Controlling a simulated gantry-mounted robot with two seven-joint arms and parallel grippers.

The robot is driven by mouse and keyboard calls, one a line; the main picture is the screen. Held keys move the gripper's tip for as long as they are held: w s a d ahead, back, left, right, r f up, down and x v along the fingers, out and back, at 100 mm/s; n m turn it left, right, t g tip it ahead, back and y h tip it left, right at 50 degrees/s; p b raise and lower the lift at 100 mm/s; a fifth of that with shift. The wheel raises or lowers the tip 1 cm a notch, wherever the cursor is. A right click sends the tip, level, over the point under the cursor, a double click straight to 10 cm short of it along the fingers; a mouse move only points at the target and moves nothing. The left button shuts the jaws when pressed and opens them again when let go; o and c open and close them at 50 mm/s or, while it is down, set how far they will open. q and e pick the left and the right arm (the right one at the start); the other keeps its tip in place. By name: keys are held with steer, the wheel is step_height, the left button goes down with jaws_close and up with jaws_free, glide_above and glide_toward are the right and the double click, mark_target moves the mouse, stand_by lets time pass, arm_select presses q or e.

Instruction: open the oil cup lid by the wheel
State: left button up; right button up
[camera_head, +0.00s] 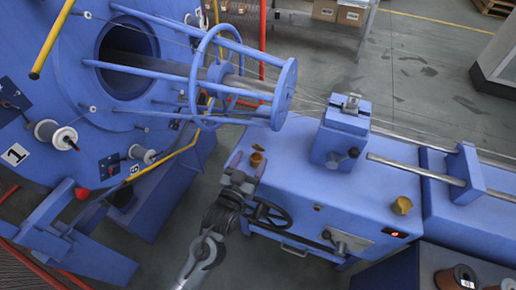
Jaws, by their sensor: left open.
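A small brass oil cup (257,158) stands on the blue machine housing, behind the dark handwheel (269,214). Its lid (258,148) shows as a small brass piece at its top; it is too small to tell its exact angle. My left gripper (246,168) comes up from the bottom and is open at the left end of the housing. Its fingers are close to the cup; I cannot tell if they touch it. The gripper's wrist is left of the wheel. My right gripper is not in view.
A second brass cup (402,206) stands on the right of the housing top. A blue block (341,140) with a clamp rises mid-housing, and steel rods (415,172) run right. The blue strander cage (284,92) is above. A lever panel (346,240) is on the front.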

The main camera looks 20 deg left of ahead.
mark_target(257, 147)
arm_select(q)
steer(key=shift+w+b, duration=0.7)
steer(key=shift+w, duration=2.5)
steer(key=c, duration=1)
steer(key=shift+o, duration=0.2)
steer(key=shift+r+p, duration=0.15)
steer(key=shift+p, duration=0.2)
steer(key=g+p, duration=0.2)
steer(key=p, duration=0.4)
steer(key=w+g+p, duration=0.1)
steer(key=g+p, duration=0.1)
steer(key=p, duration=0.5)
steer(key=shift+w+r, duration=0.1)
steer(key=shift+r, duration=0.05)
steer(key=shift+w+f+g+p, duration=0.1)
steer(key=shift+f+g+p, duration=0.2)
steer(key=shift+p, duration=0.15)
steer(key=o, duration=1)
steer(key=shift+c, duration=0.2)
steer(key=shift+r, duration=0.1)
